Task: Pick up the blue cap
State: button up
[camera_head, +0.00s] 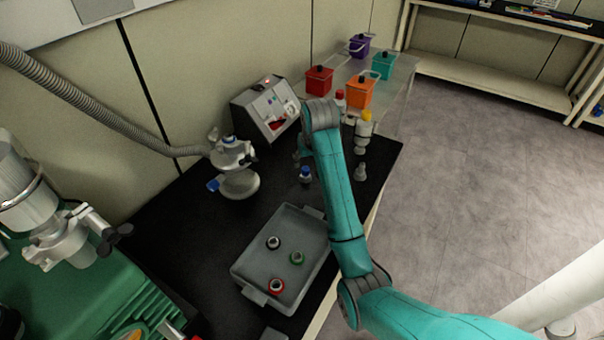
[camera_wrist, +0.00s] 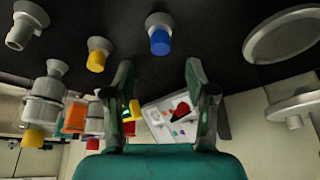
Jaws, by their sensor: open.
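The blue cap (camera_head: 305,175) is on a small grey-white piece standing on the black bench, behind the grey tray. In the wrist view the blue cap (camera_wrist: 160,43) lies beyond my fingertips, roughly between them in the picture and not touching either. My gripper (camera_wrist: 158,68) has its two dark fingers spread, with nothing between them. In the head view my gripper (camera_head: 299,156) is mostly hidden behind my arm, close to the cap.
A grey tray (camera_head: 246,252) holds three ringed pieces. A control box (camera_head: 265,108) and coloured buckets, including a red one (camera_head: 319,81), stand behind. A yellow-capped piece (camera_wrist: 97,61) is beside the blue cap.

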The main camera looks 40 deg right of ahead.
aim_at(305, 168)
jog(key=shift+x, duration=3.5)
grip_shut()
